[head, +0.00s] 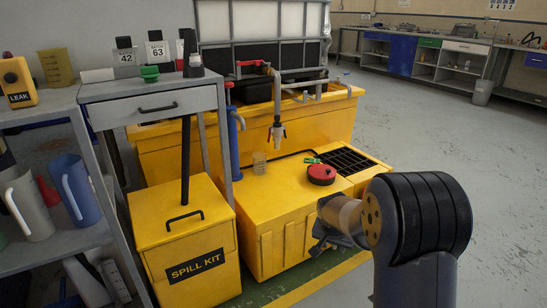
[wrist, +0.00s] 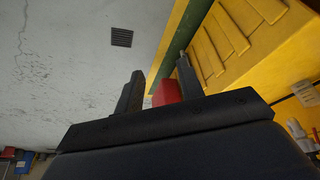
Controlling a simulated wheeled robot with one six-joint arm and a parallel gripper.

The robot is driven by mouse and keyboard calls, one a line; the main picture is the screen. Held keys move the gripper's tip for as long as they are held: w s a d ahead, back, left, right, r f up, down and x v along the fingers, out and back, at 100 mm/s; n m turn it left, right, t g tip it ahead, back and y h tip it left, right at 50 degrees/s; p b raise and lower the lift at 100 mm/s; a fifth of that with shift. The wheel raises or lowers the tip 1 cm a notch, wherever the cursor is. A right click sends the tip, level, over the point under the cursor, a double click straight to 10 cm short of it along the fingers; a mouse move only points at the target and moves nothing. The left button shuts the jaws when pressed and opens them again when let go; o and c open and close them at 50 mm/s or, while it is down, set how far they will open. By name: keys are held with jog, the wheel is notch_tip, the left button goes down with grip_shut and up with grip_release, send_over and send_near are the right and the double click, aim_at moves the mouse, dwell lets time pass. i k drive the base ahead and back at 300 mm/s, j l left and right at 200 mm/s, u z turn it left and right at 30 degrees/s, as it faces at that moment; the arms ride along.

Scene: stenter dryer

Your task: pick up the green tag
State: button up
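A small green tag (head: 311,161) lies on the yellow platform (head: 270,195), right beside a round red lid-like thing (head: 321,174). I cannot tell whether the two touch. My gripper (head: 328,240) is in front of the platform's front face, lower in the picture than the tag and apart from it; my arm partly covers it. In the wrist view my gripper (wrist: 160,66) has its two dark fingers spread with a gap between them. A red block-like shape (wrist: 166,92) shows in that gap; I cannot tell what it is. I see no green tag in the wrist view.
A yellow spill kit box (head: 185,245) stands left of the platform. A dark grating (head: 345,160) is at the platform's right. A tap (head: 277,130) hangs above its back. A grey bench (head: 150,105) stands at the left. The floor (head: 500,170) at right is clear.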

aim_at(312, 160)
jog(key=i+l+u, duration=0.2)
jog(key=i+l, duration=0.15)
jog(key=i, duration=0.4)
jog(key=i+l+u, duration=0.15)
jog(key=i+l, duration=0.3)
jog(key=i, duration=0.3)
jog(key=i+l+u, duration=0.2)
jog(key=i+l, duration=0.35)
jog(key=i, duration=0.15)
